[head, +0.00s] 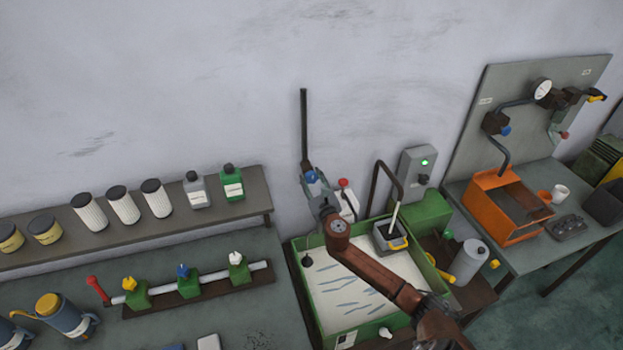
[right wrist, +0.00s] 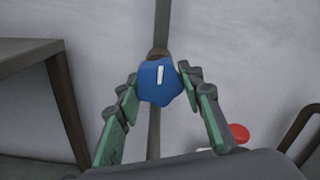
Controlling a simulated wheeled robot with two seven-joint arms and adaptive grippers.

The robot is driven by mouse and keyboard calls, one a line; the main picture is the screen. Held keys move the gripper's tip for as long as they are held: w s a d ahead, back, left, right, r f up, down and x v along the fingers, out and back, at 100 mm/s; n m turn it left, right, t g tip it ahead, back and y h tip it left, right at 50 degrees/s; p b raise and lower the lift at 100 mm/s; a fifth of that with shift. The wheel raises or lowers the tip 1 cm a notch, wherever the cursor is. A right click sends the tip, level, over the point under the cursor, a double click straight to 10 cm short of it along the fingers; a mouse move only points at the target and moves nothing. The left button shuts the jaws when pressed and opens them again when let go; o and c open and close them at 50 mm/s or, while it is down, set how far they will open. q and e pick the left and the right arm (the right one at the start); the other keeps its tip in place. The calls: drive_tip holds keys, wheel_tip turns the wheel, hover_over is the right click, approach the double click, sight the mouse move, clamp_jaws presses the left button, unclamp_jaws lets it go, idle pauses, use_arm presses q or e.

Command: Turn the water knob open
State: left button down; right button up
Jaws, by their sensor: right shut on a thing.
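The blue water knob (head: 311,177) is on an upright dark pipe (head: 304,125) against the wall. In the right wrist view the knob (right wrist: 160,82) faces me, and its white mark stands nearly upright. My right gripper (head: 318,188) reaches up to it over the green sink. Its two green-padded fingers (right wrist: 158,76) are closed on the knob from both sides. My left gripper is in neither view.
The green-rimmed basin (head: 318,297) lies below my right arm. A red knob (head: 343,183) is close to the right of the pipe, and it also shows in the right wrist view (right wrist: 239,133). A shelf (head: 255,183) with filters and bottles ends at the left.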

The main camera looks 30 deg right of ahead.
drive_tip(key=m, duration=0.8)
drive_tip(key=shift+a+m, duration=0.2)
drive_tip(key=shift+m, duration=0.2)
drive_tip(key=m, duration=0.4)
drive_tip(key=shift+b, duration=0.4)
drive_tip(key=m, duration=0.4)
drive_tip(key=shift+a+r+m, duration=0.1)
drive_tip(key=shift+r+m, duration=0.1)
drive_tip(key=shift+m, duration=0.4)
drive_tip(key=o, duration=1.2)
drive_tip(key=shift+w, duration=0.1)
drive_tip(key=shift+c, duration=0.2)
